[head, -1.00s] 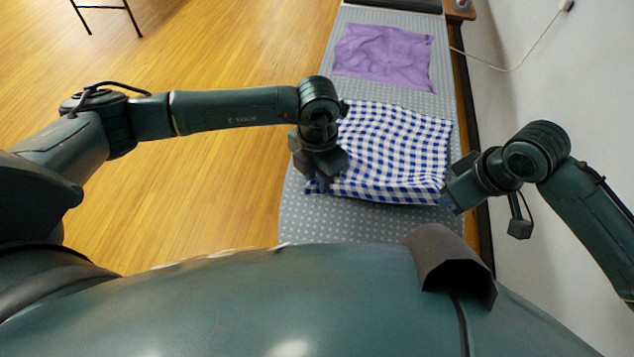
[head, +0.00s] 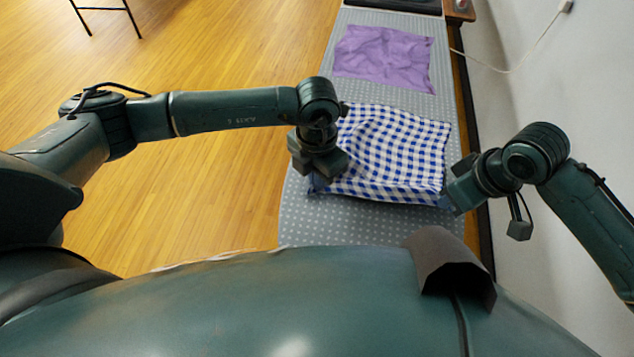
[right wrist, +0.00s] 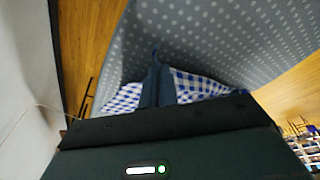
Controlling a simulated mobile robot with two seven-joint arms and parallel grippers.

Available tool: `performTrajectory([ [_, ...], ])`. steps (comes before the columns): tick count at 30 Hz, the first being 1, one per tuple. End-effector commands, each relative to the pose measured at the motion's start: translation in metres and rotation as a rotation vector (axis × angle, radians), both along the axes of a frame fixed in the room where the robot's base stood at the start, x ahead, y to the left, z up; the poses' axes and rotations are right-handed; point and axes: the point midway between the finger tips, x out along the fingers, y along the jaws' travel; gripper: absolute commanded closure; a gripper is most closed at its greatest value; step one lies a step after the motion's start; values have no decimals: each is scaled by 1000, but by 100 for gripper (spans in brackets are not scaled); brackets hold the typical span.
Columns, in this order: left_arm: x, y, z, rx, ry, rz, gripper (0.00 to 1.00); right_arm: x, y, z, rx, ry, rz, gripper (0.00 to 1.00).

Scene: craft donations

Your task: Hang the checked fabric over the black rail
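The blue-and-white checked fabric (head: 395,150) lies across the grey dotted table, rumpled, its near edge lifted into a fold. My left gripper (head: 322,170) is at its left edge, with a corner of cloth bunched beside it; its fingertips are largely hidden by the wrist. My right gripper (head: 449,197) is at the near right edge. In the right wrist view, its fingers (right wrist: 157,85) are together, with checked cloth (right wrist: 195,85) showing on both sides of them. I cannot make out a black rail clearly in either view.
A purple cloth (head: 385,58) lies flat further along the grey dotted table (head: 375,225). A dark flat object (head: 405,5) is at the far end. A white wall (head: 560,80) stands close on the right; open wooden floor (head: 220,50) is on the left.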

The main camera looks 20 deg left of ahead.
Motion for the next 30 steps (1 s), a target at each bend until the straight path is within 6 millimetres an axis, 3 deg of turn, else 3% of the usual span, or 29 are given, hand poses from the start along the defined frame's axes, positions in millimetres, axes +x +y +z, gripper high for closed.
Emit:
performTrajectory([
  [9,1,2,42,4,-2,3,100,1,-3,0,-6,-1,-5,100],
  [22,1,1,50,3,-4,-1,100,1,-2,2,-7,-2,-3,100],
  [30,12,-3,89,10,-43,-69,100,11,-1,41,-35,-23,14,100],
])
